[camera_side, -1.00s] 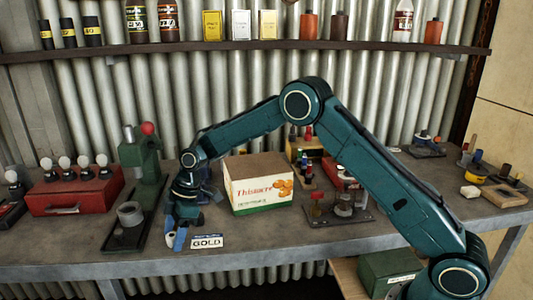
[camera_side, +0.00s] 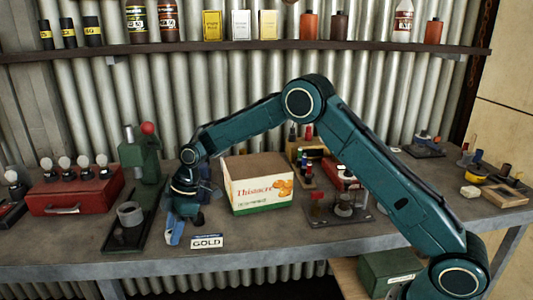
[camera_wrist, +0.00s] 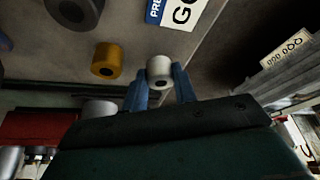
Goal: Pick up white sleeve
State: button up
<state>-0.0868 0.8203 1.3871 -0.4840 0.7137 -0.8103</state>
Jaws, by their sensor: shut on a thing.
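The white sleeve (camera_wrist: 159,69) is a short pale cylinder with a dark hole, seen in the wrist view between the blue fingertips. My gripper (camera_wrist: 160,82) is shut on it, one finger on each side. In the side view my gripper (camera_side: 174,233) points down near the bench's front edge, just left of the GOLD sign (camera_side: 207,241). The sleeve cannot be made out clearly there, and I cannot tell whether it is clear of the bench. A gold sleeve (camera_wrist: 107,60) stands apart to the left in the wrist view.
A green press (camera_side: 135,160) with a grey ring (camera_side: 130,214) stands left of my gripper. A cardboard box (camera_side: 258,185) is close behind it to the right. A red case (camera_side: 75,193) with several white-topped pieces is farther left. The bench front right of the sign is clear.

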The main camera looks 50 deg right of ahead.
notch_tip(320, 180, up, 19)
dwell(0.6)
dwell(0.5)
